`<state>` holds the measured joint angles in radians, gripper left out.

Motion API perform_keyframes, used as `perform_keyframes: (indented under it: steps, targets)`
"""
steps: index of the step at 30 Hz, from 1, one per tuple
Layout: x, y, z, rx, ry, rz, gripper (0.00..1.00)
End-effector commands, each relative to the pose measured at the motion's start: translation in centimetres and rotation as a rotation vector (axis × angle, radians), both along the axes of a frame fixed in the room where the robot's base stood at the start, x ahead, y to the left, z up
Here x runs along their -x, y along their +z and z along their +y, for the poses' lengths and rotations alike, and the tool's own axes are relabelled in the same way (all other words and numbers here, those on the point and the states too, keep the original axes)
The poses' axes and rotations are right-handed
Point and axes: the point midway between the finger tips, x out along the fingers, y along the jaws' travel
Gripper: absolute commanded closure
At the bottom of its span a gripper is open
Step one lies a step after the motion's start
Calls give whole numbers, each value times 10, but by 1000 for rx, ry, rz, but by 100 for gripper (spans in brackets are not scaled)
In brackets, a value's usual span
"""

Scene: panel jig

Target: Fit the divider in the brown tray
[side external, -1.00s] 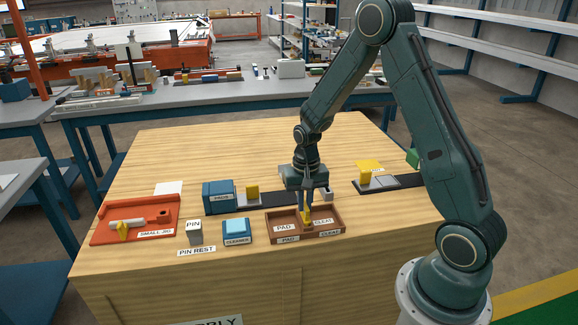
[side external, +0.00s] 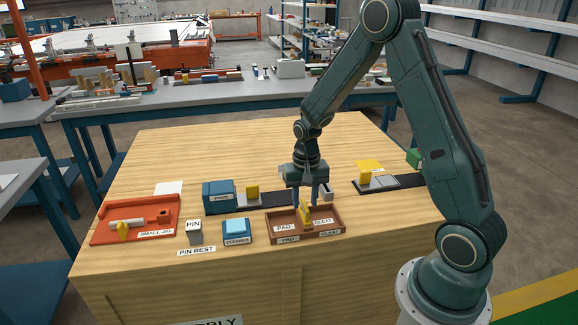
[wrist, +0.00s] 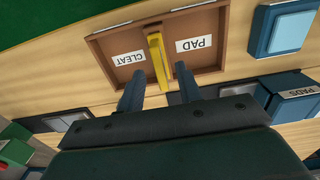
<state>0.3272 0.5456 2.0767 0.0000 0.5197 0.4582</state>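The brown tray (side external: 342,228) sits on the wooden bench, with CLEAT and PAD labels on its floor. The yellow divider (side external: 305,215) stands in the tray between the two labels. In the wrist view the divider (wrist: 158,58) runs across the tray (wrist: 208,78) near its middle. I cannot tell whether its lower edge is fully seated. My gripper (side external: 311,200) is above the tray, open and empty. In the wrist view its two fingers (wrist: 160,88) are spread, one to each side of the divider's near end, apart from it.
The blue cleaner block (side external: 237,229) and the grey pin block (side external: 194,231) stand left of the tray. The blue PADS box (side external: 218,197) and a dark strip (side external: 275,197) lie behind it. The red small jig (side external: 165,217) is at far left. The bench's rear is clear.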

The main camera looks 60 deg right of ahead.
Motion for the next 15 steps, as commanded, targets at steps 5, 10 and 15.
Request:
perform_keyframes:
  steps: [5,10,15]
  targets:
    - [-1,24,0,1,0,-4,65]
    - [-1,52,0,2,0,-6,65]
    - [-1,81,0,2,0,-5,65]
